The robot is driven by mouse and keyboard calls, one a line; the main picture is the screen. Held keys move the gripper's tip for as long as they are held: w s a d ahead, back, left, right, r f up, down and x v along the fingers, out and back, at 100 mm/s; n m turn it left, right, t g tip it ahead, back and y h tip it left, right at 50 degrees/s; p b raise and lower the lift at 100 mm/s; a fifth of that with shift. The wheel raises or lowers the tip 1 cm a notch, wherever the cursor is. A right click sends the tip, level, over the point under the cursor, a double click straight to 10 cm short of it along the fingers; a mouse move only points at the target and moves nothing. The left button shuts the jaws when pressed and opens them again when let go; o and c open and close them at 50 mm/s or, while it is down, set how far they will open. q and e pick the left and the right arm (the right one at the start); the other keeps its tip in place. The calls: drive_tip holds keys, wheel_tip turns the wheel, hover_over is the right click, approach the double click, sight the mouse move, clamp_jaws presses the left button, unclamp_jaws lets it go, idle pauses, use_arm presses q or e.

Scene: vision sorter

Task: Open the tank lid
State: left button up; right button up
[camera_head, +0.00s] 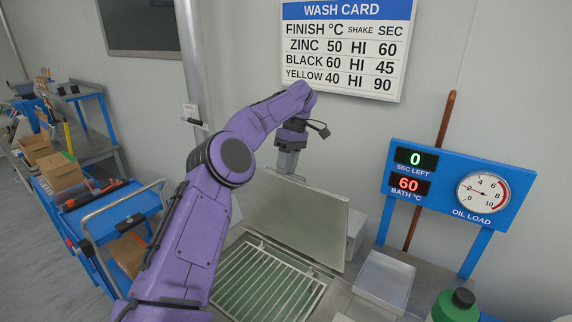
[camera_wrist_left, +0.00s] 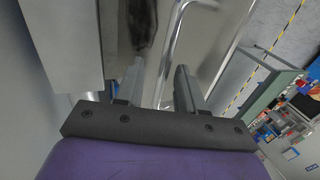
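The tank lid (camera_head: 300,222) is a grey metal panel standing raised and leaning at the back of the tank. The tank (camera_head: 247,234) below it is uncovered and shows a wire rack over green liquid. My purple left arm reaches across in front of the tank and lid. My left gripper (camera_head: 290,176) is at the upper edge of the lid; whether it touches the lid is hard to tell. In the left wrist view its two fingers (camera_wrist_left: 158,88) are apart, with no object clearly held between them. My right gripper is not in view.
A blue panel (camera_head: 522,196) reads 0 seconds left and 60 °C, with an oil gauge. A wash card (camera_head: 346,45) hangs on the wall. A metal tray (camera_head: 385,279) and a green bottle (camera_head: 455,307) are right of the tank. A blue cart (camera_head: 97,212) stands left.

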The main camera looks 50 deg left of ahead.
use_arm(q)
drive_tip(key=s+d+r+b, duration=0.2)
drive_tip(key=s+d+r, duration=0.7)
drive_tip(key=r, duration=0.3)
drive_tip(key=shift+s+d+r+b, duration=0.25)
drive_tip(key=shift+s+d+b, duration=0.05)
drive_tip(key=shift+s+d, duration=0.05)
drive_tip(key=shift+s, duration=0.1)
